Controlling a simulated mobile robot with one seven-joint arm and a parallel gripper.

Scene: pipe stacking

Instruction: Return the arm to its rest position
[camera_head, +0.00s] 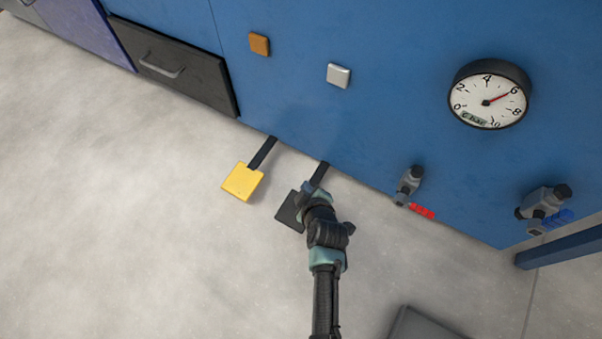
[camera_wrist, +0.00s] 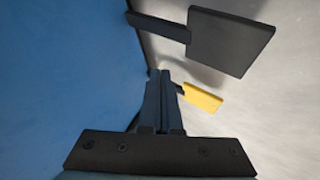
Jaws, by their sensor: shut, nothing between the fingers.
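My arm (camera_head: 323,270) reaches up from the bottom of the head view, extended toward the blue wall panel. My gripper (camera_head: 307,188) is over or beside the black pedal (camera_head: 288,212), partly covering it in that view. In the wrist view, my gripper (camera_wrist: 161,73) has its two dark fingers together, with nothing between them. The black pedal (camera_wrist: 232,40) shows there to the upper right of the fingertips, apart from them in the picture. The yellow pedal (camera_wrist: 203,97) shows beyond the fingers on the right.
The blue panel (camera_head: 390,60) stands close ahead, with a gauge (camera_head: 487,96), an orange button (camera_head: 259,44), a white button (camera_head: 339,75) and two valves (camera_head: 408,185) (camera_head: 543,203). A dark drawer (camera_head: 170,68) is at left. The grey floor (camera_head: 120,220) is open at left.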

